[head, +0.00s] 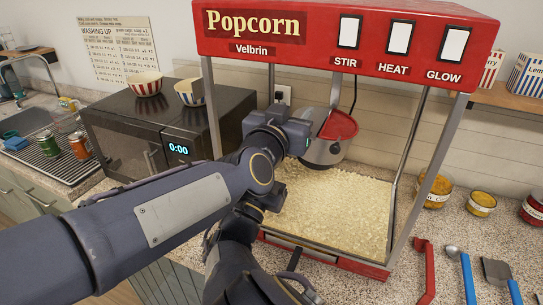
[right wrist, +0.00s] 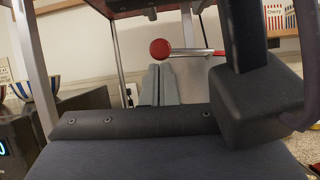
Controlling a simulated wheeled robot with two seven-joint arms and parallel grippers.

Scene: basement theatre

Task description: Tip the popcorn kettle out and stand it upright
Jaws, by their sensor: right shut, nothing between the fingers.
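The popcorn kettle (head: 322,152) is a grey pot with a red lid part (head: 340,125), hanging inside the red popcorn machine (head: 345,35) above a bed of popcorn (head: 330,205). Its left side is hidden by my arm, so I cannot tell exactly how far it is tilted. My left gripper (head: 297,133) is beside the kettle's left side in the head view; its fingertips are hidden. In the right wrist view, my right gripper (right wrist: 160,85) is shut and empty. A red knob (right wrist: 160,48) on a metal rod shows just beyond and above its fingertips.
A microwave (head: 150,130) with two striped bowls stands left of the machine. The machine's metal posts (head: 408,165) frame the opening. Red and blue-handled utensils (head: 425,270) lie on the counter at the front right, with jars (head: 437,190) behind.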

